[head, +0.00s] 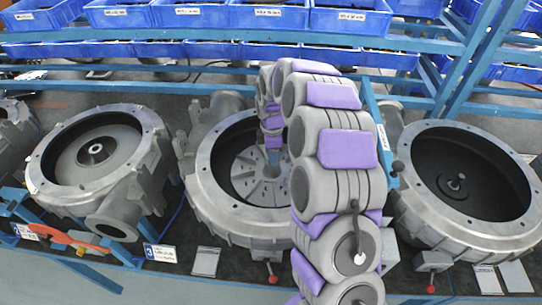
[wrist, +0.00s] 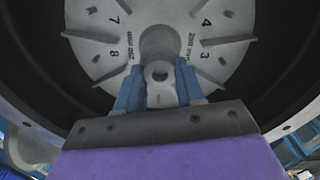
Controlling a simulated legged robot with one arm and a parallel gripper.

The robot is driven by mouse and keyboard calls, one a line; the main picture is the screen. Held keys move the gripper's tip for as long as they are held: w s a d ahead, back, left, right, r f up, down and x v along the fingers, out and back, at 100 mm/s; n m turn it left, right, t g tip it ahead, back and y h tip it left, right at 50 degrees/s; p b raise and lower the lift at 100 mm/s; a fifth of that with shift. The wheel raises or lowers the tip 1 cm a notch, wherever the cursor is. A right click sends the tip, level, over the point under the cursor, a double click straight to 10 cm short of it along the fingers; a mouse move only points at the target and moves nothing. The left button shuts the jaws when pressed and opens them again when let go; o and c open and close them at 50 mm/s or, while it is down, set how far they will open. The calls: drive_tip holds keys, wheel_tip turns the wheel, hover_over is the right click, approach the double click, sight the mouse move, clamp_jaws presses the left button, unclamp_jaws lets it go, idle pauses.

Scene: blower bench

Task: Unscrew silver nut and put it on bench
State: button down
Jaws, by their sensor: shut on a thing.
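My gripper (wrist: 157,78) has its two blue fingers shut on the silver nut (wrist: 158,70) at the hub of the impeller (wrist: 105,55). The nut is a small grey piece with a dark hole, and the fingers cover its sides. I cannot tell whether it is still on the thread. In the head view my gripper (head: 273,155) reaches down into the middle blower housing (head: 215,205), over its grey numbered impeller (head: 240,181). The nut is hidden there behind my arm.
Another blower housing (head: 62,190) stands on the left and one (head: 437,232) on the right. Blue bins (head: 265,17) fill the rack behind. Labels and small strips of dark bench (head: 180,262) show between the housings. The middle housing's rim surrounds my gripper.

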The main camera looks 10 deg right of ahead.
drive_tip(key=n+p, duration=0.2)
drive_tip(key=n, duration=0.4)
drive_tip(key=shift+r, duration=0.1)
drive_tip(key=n+p, duration=0.1)
drive_tip(key=n, duration=0.3)
drive_tip(key=shift+n, duration=0.4)
drive_tip(key=c, duration=1)
unclamp_jaws()
drive_tip(key=shift+d, duration=0.1)
